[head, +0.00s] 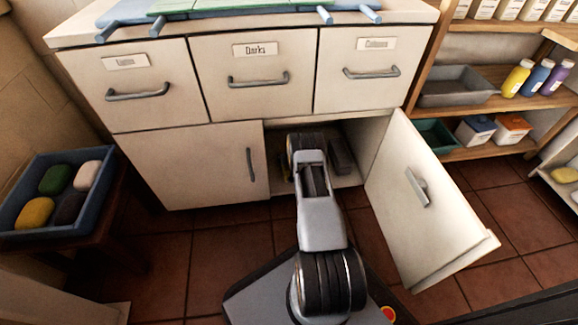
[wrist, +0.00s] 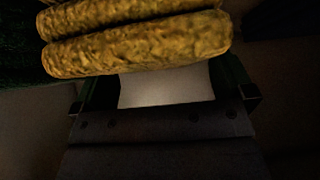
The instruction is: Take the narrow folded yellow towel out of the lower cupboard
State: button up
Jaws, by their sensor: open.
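The folded yellow towel (wrist: 140,45) shows in the wrist view as two rough rolled layers, lying crosswise at the top of the picture. My gripper (wrist: 163,88) is open, with a dark finger on each side and a pale surface between them. The towel is just beyond the fingertips and reaches past the left one; I cannot tell whether they touch. In the head view my arm reaches into the lower cupboard (head: 350,182) through its open right door (head: 425,200). My arm hides the fingertips and most of the inside there.
The left cupboard door (head: 195,168) is shut, as are the drawers above. A grey item (head: 341,155) is inside, right of my arm. Dark green cloth (wrist: 18,45) shows left of the towel.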

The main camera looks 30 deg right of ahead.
jog(key=shift+w+d+f, duration=0.1)
jog(key=shift+w+f, duration=0.15)
jog(key=c, duration=1)
